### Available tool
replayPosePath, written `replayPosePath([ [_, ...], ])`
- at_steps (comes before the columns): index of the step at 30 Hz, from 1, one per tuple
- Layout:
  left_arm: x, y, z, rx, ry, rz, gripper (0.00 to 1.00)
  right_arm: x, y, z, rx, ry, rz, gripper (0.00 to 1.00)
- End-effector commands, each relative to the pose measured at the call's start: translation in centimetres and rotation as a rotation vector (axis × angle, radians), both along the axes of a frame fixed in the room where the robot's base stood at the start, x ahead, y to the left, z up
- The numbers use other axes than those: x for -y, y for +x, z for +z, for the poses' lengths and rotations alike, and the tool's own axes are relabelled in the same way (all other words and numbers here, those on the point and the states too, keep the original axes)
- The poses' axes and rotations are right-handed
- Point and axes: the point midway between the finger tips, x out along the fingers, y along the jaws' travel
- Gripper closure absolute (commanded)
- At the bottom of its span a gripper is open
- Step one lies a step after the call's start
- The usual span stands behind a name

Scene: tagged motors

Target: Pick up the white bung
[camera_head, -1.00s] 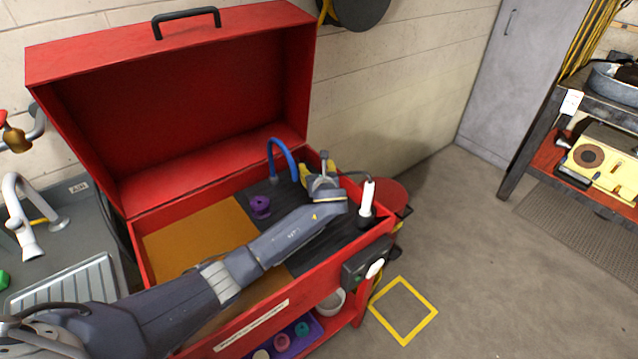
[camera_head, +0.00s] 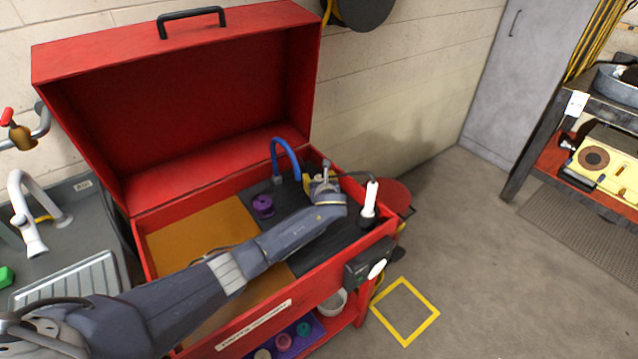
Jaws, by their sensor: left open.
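A small off-white round piece (camera_head: 263,353), which looks like the white bung, sits at the bottom edge of the view, on the purple tray (camera_head: 318,331) on the lower shelf. It is partly cut off by the frame. A pink bung (camera_head: 283,341) and a teal bung (camera_head: 304,328) stand beside it. My left arm reaches across the red box, and my left gripper (camera_head: 314,183) is open over its black right part, well away from the off-white piece. The fingers are partly hidden by the wrist. My right gripper is not in view.
A purple bung-like piece (camera_head: 263,205) stands on the box's black surface, by a blue curved tube (camera_head: 285,153). A white upright cylinder (camera_head: 371,197) stands right of the gripper. A white bowl (camera_head: 332,302) is on the lower shelf. The red lid (camera_head: 180,100) is raised behind.

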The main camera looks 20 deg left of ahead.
Motion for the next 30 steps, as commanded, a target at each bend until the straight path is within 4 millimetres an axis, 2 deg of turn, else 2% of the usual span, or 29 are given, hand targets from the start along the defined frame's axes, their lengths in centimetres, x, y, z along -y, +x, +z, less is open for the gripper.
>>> replayPosePath([
  [7,0.03,0.00,0.00,0.000,0.000,-0.001,0.39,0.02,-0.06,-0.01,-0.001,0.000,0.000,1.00],
  [22,0.03,-0.01,-0.02,0.000,0.000,-0.001,0.97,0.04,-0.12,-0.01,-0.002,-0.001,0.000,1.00],
  [30,0.03,0.04,0.24,0.001,-0.001,-0.001,0.98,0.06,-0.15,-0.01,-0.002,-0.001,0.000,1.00],
])
